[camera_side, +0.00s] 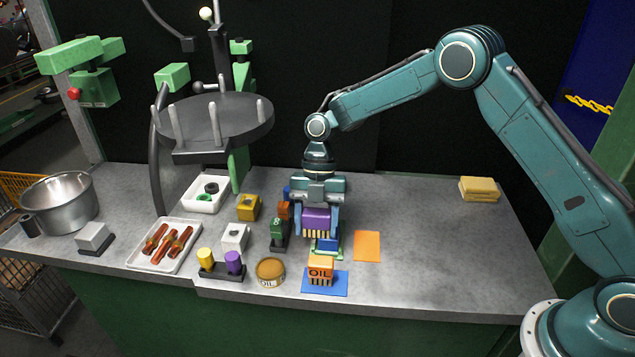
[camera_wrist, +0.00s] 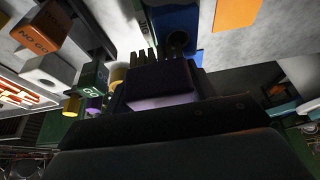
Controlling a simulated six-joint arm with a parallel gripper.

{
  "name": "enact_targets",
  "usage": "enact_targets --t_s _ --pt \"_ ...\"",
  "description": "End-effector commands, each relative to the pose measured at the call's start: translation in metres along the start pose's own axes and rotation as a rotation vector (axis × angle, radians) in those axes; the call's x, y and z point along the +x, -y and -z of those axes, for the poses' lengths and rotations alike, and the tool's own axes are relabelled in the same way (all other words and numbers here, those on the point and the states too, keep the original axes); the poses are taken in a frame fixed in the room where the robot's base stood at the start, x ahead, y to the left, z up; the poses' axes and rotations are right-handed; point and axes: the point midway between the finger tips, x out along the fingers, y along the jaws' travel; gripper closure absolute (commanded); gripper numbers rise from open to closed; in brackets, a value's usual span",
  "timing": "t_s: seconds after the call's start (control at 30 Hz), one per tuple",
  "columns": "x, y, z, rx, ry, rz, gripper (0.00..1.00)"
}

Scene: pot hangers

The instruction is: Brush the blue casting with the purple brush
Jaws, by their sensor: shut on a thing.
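My gripper (camera_side: 319,222) is shut on the purple brush (camera_side: 316,218), its jaws on either side of the block-shaped body. The brush's tan bristles point down. In the wrist view the purple brush (camera_wrist: 160,85) has its dark bristles beside the blue casting (camera_wrist: 178,30), which has a round hole.
A flat orange mat (camera_side: 367,246) lies to the right. GO and NO GO gauges (camera_side: 277,232) stand close left. A yellow sponge stack (camera_side: 479,189) lies far right, with clear bench between.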

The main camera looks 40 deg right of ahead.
Motion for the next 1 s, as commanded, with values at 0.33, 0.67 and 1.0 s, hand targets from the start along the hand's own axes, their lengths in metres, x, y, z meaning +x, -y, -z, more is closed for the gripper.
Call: enact_targets --t_s 0.33,0.67,1.0 --pt "0.001 0.027 0.000 0.003 -0.002 0.002 0.65" --pt "0.001 0.045 0.000 0.001 -0.002 0.003 0.65" --pt "0.001 0.017 0.000 0.000 -0.001 0.002 0.65"
